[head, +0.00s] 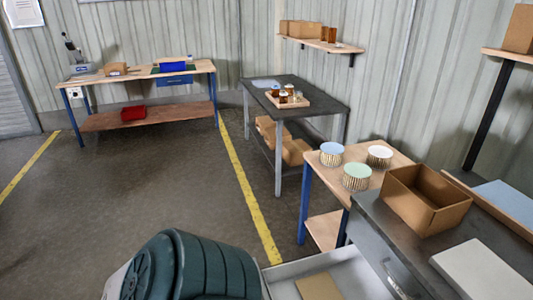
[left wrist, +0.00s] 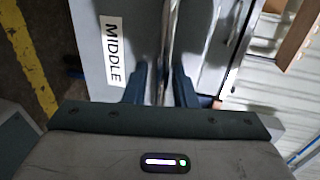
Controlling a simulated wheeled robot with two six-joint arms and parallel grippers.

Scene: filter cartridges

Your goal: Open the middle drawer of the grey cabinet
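In the head view a drawer of the grey cabinet (head: 448,242) stands pulled out, its pale inside (head: 362,272) showing with a flat brown piece (head: 318,287) in it. In the left wrist view a drawer front (left wrist: 90,45) bears the label MIDDLE (left wrist: 112,50). A shiny bar handle (left wrist: 174,28) runs beside the label. My left gripper (left wrist: 161,80) has its two fingers on either side of this bar, close against it. Its fingers are hidden in the head view. My right gripper is in neither view.
An open cardboard box (head: 425,198) and a white panel (head: 485,272) lie on the cabinet top. A wooden table (head: 330,178) with several filter cartridges stands beside it. Open floor with a yellow line (head: 243,180) lies to the left.

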